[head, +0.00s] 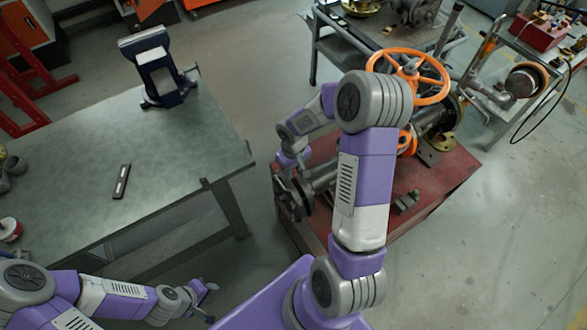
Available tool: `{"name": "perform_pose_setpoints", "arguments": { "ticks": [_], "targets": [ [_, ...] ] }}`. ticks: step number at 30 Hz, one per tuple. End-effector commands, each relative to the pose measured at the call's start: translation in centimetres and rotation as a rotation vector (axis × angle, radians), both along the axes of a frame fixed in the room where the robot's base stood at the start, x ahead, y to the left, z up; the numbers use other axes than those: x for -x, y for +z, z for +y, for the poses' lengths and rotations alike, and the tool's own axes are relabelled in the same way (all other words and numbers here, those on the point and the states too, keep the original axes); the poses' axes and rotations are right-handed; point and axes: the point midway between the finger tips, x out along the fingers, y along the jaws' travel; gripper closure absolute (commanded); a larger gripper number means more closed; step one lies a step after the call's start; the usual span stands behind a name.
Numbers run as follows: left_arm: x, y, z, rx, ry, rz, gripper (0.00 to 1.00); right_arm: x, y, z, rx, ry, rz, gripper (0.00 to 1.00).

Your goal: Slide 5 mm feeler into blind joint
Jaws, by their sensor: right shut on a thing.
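The pipe and gate valve assembly lies on the red stand (455,175), with an orange handwheel (428,88) on top. A dark flanged joint (297,200) is at its left end. My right gripper (287,164) is at this end, just above and beside the flanges. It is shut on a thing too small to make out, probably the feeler. My forearm and the small scale hide the contact and the joint gap. My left gripper (206,292) hangs low in front of the green table, away from the valve; its finger opening is unclear.
Small blocks (407,201) lie on the red stand. A grey cart (335,45) stands behind. The floor at right is clear.

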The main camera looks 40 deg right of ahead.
Motion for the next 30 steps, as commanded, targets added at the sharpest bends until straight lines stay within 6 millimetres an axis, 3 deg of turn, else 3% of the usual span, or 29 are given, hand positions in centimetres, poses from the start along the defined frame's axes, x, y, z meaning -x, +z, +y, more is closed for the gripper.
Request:
{"name": "perform_pose_setpoints", "arguments": {
  "ticks": [30],
  "targets": [
    [0.0,-2.5,0.0,0.000,0.000,0.000,0.66,0.0,-2.6,0.0,0.000,0.001,0.000,1.00]
  ]
}}
